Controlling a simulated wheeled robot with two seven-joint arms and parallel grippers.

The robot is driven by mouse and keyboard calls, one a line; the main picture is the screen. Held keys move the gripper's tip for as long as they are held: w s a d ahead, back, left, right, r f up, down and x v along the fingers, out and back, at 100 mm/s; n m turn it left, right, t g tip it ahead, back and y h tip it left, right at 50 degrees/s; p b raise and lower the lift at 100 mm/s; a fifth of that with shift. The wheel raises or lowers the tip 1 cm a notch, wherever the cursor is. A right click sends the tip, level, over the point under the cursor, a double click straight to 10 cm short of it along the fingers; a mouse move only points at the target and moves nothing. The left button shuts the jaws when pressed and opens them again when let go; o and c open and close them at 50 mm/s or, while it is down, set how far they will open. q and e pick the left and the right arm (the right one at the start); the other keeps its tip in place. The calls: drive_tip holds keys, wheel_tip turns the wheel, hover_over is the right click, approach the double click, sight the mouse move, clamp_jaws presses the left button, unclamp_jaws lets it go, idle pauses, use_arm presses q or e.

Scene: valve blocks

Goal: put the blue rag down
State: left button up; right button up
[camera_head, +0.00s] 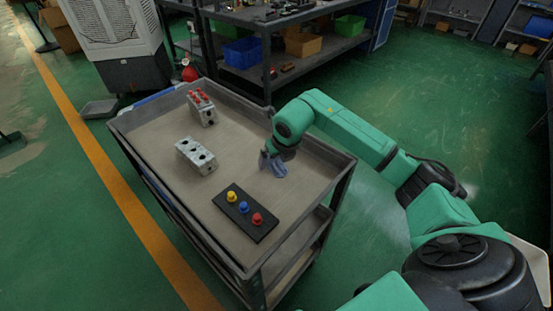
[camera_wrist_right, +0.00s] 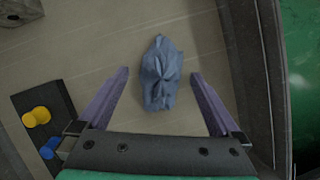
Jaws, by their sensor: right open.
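The blue rag (camera_wrist_right: 158,82) is a crumpled grey-blue cloth on the cart's top in the right wrist view. It stands between the two spread fingers of my right gripper (camera_wrist_right: 160,75), with a gap on each side, and touches neither. The right gripper is open, pointing down at the cart top. My left gripper is not in view.
On the cart (camera_head: 148,130) are a silver valve block (camera_head: 196,156), another with red tops (camera_head: 201,108), and a black board (camera_head: 245,212) with yellow, blue and red knobs. The cart has a raised rim. A workbench with bins (camera_head: 242,53) stands behind. Bare cart top lies left of the board.

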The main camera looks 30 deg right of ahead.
drive_tip(key=v, duration=1.2)
drive_tip(key=shift+r, duration=0.1)
